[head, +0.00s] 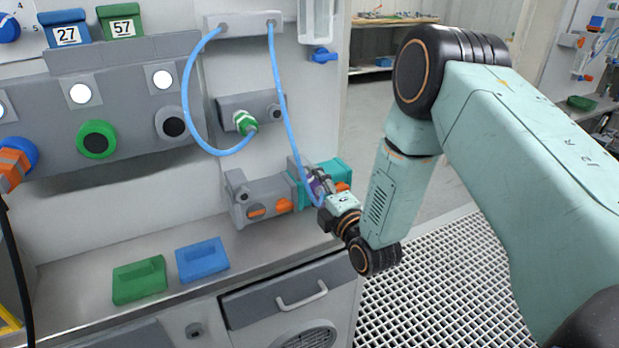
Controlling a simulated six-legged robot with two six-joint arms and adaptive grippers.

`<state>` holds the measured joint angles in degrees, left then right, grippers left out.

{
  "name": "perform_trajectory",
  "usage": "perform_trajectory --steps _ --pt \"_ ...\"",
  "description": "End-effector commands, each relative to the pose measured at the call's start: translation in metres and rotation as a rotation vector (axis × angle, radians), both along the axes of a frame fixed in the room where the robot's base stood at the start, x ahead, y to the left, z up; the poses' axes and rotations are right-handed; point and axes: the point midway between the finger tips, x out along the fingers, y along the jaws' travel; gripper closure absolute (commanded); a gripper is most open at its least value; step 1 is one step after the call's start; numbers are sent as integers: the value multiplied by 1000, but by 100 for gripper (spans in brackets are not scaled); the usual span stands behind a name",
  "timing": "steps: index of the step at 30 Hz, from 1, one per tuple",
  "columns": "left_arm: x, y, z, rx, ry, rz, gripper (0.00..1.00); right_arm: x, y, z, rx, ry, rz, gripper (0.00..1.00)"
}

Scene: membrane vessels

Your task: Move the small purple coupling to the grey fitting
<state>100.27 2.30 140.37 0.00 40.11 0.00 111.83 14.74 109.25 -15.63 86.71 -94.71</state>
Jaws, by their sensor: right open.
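The small purple coupling (315,187) is at the end of a blue hose, in front of the grey and teal blocks on the bench. My right gripper (318,180) is at the coupling, its open fingers close about it and partly hiding it. I cannot tell whether they touch it. A grey fitting (275,111) is on the small wall panel, right of the green coupling (244,122). Another grey round part (241,192) is on the left end of the grey block (270,190); which one the task means is unclear. My left gripper is not in view.
Two blue hoses (186,100) hang from the upper grey box (243,22); one runs down to the purple coupling. The teal block (325,170) stands behind my gripper. A green tray (140,281) and a blue tray (202,259) lie on the bench's front left.

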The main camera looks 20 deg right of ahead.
Motion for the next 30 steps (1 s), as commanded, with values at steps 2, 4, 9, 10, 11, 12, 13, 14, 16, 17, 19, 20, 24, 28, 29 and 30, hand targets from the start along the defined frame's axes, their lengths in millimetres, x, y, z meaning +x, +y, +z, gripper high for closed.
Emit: perform_trajectory --steps 2,4,9,10,11,12,13,14,16,17,19,20,24,28,29,30 --pt "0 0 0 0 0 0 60 0 0 0 0 0 0 42" --pt "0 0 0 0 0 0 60 0 0 0 0 0 0 42" --pt "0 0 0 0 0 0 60 0 0 -1 0 0 0 42" --pt "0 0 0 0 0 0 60 0 0 -1 0 0 0 42" --pt "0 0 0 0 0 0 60 0 0 -1 0 0 0 42" --pt "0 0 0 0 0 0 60 0 0 0 0 0 0 42" --pt "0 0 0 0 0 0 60 0 0 0 0 1 0 42" --pt "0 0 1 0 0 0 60 0 0 0 0 1 0 42" --pt "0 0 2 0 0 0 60 0 0 0 0 1 0 42" --pt "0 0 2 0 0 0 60 0 0 0 0 1 0 42" --pt "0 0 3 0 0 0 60 0 0 0 0 1 0 42" --pt "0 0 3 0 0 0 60 0 0 0 0 0 0 42" --pt "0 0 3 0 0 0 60 0 0 0 0 0 0 42" --pt "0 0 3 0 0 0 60 0 0 0 0 0 0 52" --pt "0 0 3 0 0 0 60 0 0 0 0 0 0 54" --pt "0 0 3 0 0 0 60 0 0 0 0 0 0 58"
